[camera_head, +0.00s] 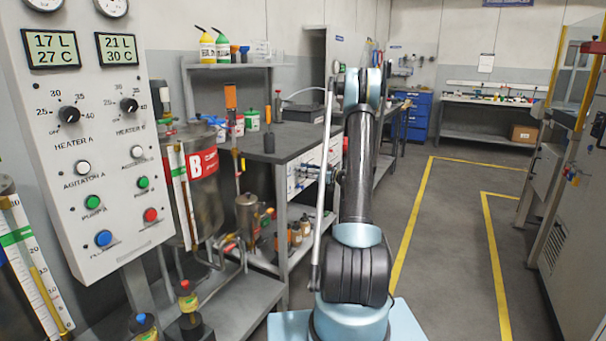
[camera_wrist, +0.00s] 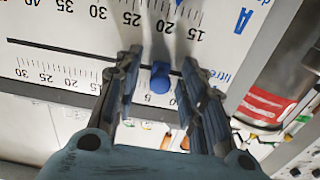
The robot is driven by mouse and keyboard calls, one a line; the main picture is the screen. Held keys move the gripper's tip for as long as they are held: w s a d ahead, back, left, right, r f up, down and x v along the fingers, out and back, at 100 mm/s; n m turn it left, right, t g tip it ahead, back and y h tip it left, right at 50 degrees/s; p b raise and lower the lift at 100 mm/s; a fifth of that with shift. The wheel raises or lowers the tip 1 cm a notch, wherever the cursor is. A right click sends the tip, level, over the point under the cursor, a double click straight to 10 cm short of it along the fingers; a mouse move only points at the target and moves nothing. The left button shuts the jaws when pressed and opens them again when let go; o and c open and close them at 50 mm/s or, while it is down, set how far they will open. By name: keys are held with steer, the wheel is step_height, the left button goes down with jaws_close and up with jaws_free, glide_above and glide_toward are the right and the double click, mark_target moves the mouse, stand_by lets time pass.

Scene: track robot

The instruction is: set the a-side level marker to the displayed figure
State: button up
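In the wrist view a white level board (camera_wrist: 235,45) appears upside down, with a blue "A" and numerals from 15 upward along its upper scale. A dark slot (camera_wrist: 75,55) runs across it, with a second scale below. A blue knob (camera_wrist: 160,78) sits at the slot, near the 15 to 20 part of the upper scale. My gripper (camera_wrist: 160,62) is open, its fingers on either side of the knob with gaps visible. In the head view the left display (camera_head: 52,49) reads 17 L and 27 C; the right display (camera_head: 117,48) reads 21 L and 30 C. The gripper's fingers cannot be made out there.
The control panel (camera_head: 112,215) stands at left. Tank B (camera_head: 204,205) and a gauged tank at the left edge (camera_head: 22,262) are beside it. A dark-topped workbench (camera_head: 290,140) stands behind my arm. A red-banded cylinder (camera_wrist: 265,105) is right of the board. Floor at right is clear.

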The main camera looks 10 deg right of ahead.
steer(key=shift+c, duration=0.2)
jaws_close()
steer(key=w+d, duration=0.5)
steer(key=w, duration=0.2)
steer(key=shift+o, duration=0.2)
jaws_free()
steer(key=v, duration=1.2)
